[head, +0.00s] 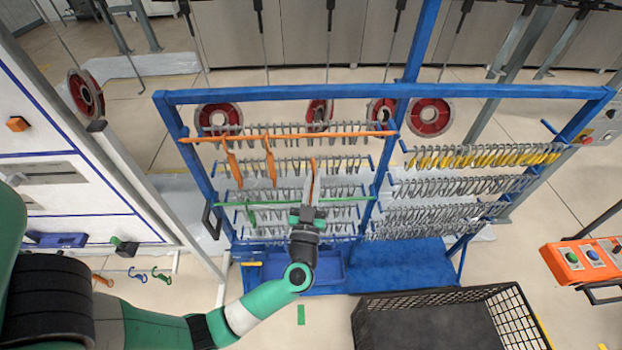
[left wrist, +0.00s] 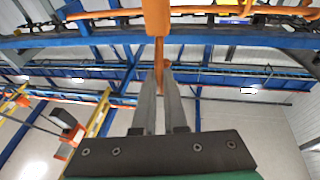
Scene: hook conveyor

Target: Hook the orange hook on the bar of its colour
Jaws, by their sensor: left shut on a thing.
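The orange bar (head: 345,134) runs across the upper left part of the blue rack, in front of a row of grey metal hooks. Two orange hooks (head: 232,164) hang down from its left half. My left gripper (head: 313,190) is shut on another orange hook (head: 313,166), below the right half of the orange bar. In the left wrist view the fingers (left wrist: 157,88) pinch the hook's thin lower part, and its wider orange part (left wrist: 156,18) rises out of the top of the picture. I cannot tell whether it touches the bar. My right gripper is out of view.
The blue rack (head: 400,92) also carries a green bar (head: 262,203) lower left and a yellow bar (head: 470,160) at right. Several coloured hooks (head: 137,275) hang at lower left. A black crate (head: 520,310) stands at front right, near an orange button box (head: 570,258).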

